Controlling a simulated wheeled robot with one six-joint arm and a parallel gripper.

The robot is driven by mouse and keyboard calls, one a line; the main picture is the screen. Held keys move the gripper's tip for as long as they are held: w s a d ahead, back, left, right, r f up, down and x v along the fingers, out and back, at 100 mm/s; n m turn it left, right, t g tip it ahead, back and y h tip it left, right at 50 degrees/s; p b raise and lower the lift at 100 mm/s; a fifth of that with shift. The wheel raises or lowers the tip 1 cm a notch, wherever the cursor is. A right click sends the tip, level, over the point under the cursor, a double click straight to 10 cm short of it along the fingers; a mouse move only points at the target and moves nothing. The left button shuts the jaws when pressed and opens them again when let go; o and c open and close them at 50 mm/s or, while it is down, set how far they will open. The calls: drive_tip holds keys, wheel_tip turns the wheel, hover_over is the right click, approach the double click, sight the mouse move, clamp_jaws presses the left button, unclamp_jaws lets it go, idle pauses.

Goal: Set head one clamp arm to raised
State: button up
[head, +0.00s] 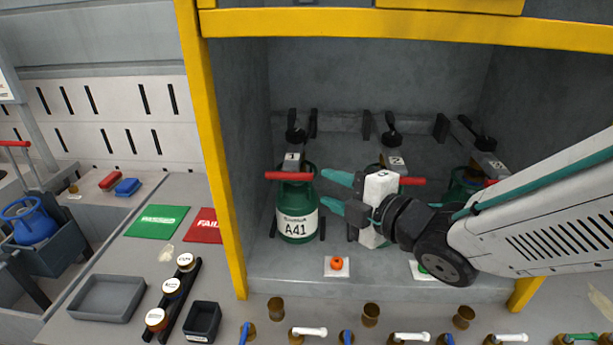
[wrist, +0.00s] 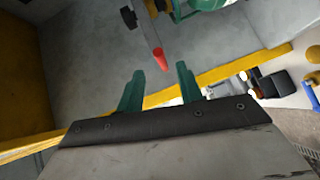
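Head one (head: 292,158), marked 1, stands at the left of the grey bay. Its clamp arm ends in a red crossbar (head: 291,176), which lies level across the top of the green cylinder A41 (head: 297,213). In the wrist view the red end of a bar (wrist: 160,59) shows just beyond my fingertips, roughly between them. My gripper (head: 322,188) is open and empty, its teal fingers pointing left beside the right end of the crossbar. My gripper also shows open in the wrist view (wrist: 158,72). I cannot tell whether a finger touches the bar.
Head two (head: 393,160) and its red bar (head: 412,181) are partly hidden behind my gripper. A third head (head: 484,144) stands at the right. A yellow post (head: 213,150) bounds the bay on the left. An orange knob (head: 337,263) and several valves line the front.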

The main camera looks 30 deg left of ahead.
sight(309, 179)
drive_tip(key=x, duration=0.7)
drive_tip(key=shift+w+a, duration=0.25)
drive_tip(key=shift+a, duration=0.05)
drive_tip(key=shift+s, duration=0.1)
clamp_jaws()
